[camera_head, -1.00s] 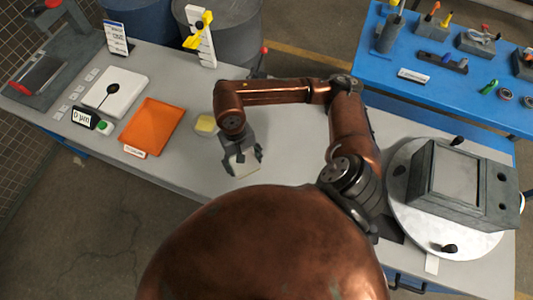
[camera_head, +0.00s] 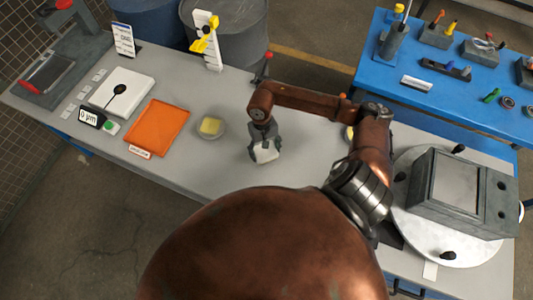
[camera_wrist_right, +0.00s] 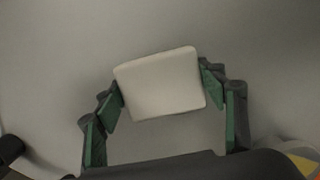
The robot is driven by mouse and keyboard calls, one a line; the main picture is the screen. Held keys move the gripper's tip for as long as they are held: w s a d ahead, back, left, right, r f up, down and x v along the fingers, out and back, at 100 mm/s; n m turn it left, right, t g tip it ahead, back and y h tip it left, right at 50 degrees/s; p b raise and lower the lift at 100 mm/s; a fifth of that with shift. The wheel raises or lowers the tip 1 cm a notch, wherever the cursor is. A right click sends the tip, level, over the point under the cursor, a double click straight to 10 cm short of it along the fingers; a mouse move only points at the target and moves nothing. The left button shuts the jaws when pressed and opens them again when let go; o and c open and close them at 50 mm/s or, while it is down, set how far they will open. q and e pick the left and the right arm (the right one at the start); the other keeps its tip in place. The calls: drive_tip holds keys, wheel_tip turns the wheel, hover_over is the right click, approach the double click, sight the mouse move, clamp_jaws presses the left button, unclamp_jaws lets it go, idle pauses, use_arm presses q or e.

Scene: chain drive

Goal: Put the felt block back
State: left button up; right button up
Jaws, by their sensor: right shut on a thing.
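The felt block (camera_head: 266,155) is a pale, off-white block. My right gripper (camera_head: 264,149) is shut on it above the grey bench, right of the yellow block on its dish. In the right wrist view the felt block (camera_wrist_right: 160,84) sits slightly tilted between the two green-padded fingers of the right gripper (camera_wrist_right: 163,88). Plain grey surface shows around it; I cannot tell its height above the bench. My left gripper is not in view.
A yellow block (camera_head: 210,126) sits on a small round dish. An orange tray (camera_head: 157,127) and a white plate (camera_head: 122,92) lie further left. A grey machine on a round white disc (camera_head: 440,258) stands at right. The bench (camera_head: 222,170) around the gripper is clear.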

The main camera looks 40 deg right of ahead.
sight(266, 154)
drive_tip(key=f, duration=0.2)
drive_tip(key=f+p, duration=0.1)
drive_tip(key=shift+w+d+f, duration=0.15)
drive_tip(key=shift+d+f, duration=0.15)
drive_tip(key=shift+f, duration=0.2)
drive_tip(key=shift+f, duration=0.1)
drive_tip(key=shift+f+b, duration=0.1)
drive_tip(key=shift+b, duration=0.25)
drive_tip(key=o, duration=1.1)
drive_tip(key=shift+r+p, duration=0.3)
drive_tip(key=shift+p, duration=0.1)
drive_tip(key=r, duration=0.4)
drive_tip(key=w+r+b, duration=0.1)
drive_tip(key=r, duration=0.6)
drive_tip(key=shift+w+d+r+b, duration=0.3)
drive_tip(key=shift+w+r+b, duration=0.05)
drive_tip(key=shift+b, duration=0.05)
